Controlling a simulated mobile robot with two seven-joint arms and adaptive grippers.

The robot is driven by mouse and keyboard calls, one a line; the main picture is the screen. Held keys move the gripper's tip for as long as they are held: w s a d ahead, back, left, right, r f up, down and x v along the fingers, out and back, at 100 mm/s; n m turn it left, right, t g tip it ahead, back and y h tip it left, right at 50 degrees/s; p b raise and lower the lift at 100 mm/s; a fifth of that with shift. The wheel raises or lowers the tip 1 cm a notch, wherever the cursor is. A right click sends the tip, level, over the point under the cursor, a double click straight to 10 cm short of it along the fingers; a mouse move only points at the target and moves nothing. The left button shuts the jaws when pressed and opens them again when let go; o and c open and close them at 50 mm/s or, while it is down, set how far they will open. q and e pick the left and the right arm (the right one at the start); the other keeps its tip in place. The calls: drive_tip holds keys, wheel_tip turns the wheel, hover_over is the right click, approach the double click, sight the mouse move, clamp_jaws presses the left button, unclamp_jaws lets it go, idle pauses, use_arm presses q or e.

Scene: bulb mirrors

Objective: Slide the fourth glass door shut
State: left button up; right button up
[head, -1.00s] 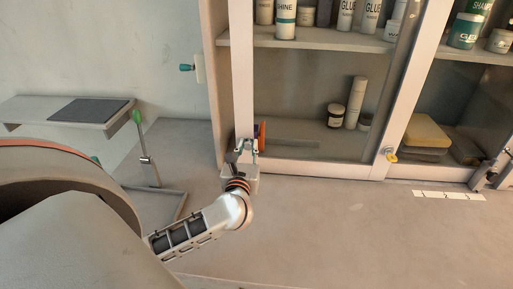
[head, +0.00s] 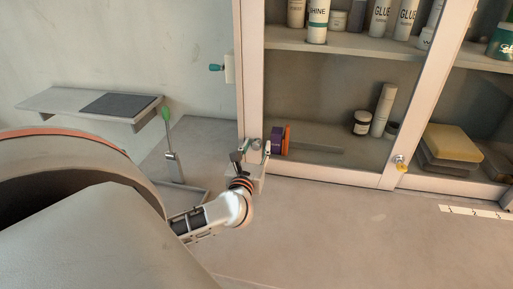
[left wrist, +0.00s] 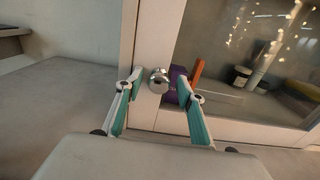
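A glass sliding door with a pale frame (head: 252,75) fronts the cabinet. Its left stile sits close against the cabinet's left side, with little or no gap showing. A round metal knob (left wrist: 158,80) is on the lower part of this stile; it also shows in the head view (head: 255,143). My left gripper (head: 254,150) is at the knob. In the left wrist view its teal-padded fingers (left wrist: 160,92) are spread either side of the knob, with space beside it. The door's number is not readable. My right gripper is not in view.
Behind the glass stand a purple box (head: 277,140), an orange item (head: 287,139), a dark jar (head: 361,122) and bottles. A knob with a yellow part (head: 400,163) is on the stile further right. The counter (head: 330,225) in front is clear. A green-topped lever (head: 168,135) stands left.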

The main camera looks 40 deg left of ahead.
use_arm(q)
drive_tip(key=v, duration=1.2)
idle(0.3)
